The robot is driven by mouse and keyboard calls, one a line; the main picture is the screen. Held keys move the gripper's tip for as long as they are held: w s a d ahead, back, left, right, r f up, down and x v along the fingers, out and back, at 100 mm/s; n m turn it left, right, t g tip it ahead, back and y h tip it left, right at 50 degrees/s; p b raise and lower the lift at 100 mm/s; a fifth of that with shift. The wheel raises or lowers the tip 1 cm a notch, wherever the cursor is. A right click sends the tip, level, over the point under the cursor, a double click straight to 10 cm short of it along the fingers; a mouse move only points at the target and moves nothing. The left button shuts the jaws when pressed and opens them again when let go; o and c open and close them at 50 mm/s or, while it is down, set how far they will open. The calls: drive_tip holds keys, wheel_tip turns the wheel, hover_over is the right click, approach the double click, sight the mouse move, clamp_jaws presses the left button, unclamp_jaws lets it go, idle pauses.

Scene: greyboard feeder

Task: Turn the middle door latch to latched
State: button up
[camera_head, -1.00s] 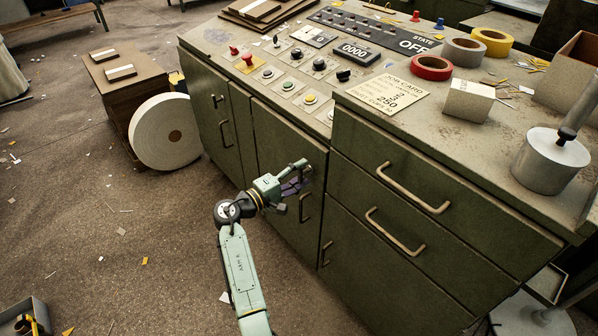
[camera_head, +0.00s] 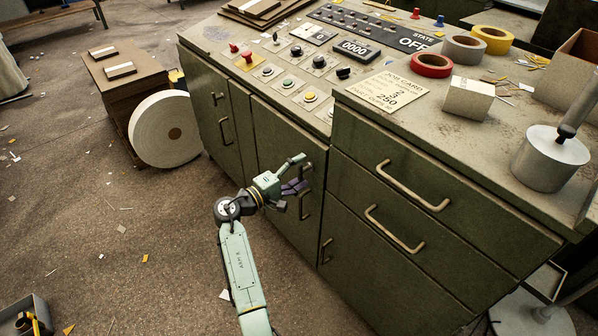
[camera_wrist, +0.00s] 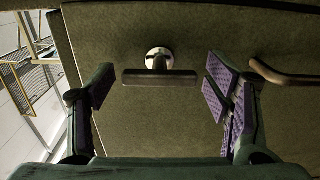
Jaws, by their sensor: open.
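The middle door (camera_head: 275,150) is dark green and shut in the cabinet front. In the wrist view its latch (camera_wrist: 160,76) is a dark bar on a pale round boss. The bar lies level in that picture, roughly along the line of the door handle, so about upright on the door. My gripper (camera_head: 301,173) is in front of the upper part of this door and largely hides the latch in the head view.
The bent door handle (camera_wrist: 285,76) is close beside the right finger; it also shows in the head view (camera_head: 303,207). Drawers with handles (camera_head: 412,188) project at the right. A white roll (camera_head: 165,130) stands on the floor at left. Open floor lies left of my arm.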

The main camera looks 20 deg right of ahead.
drive_tip(key=shift+a, duration=0.1)
drive_tip(key=v, duration=1.2)
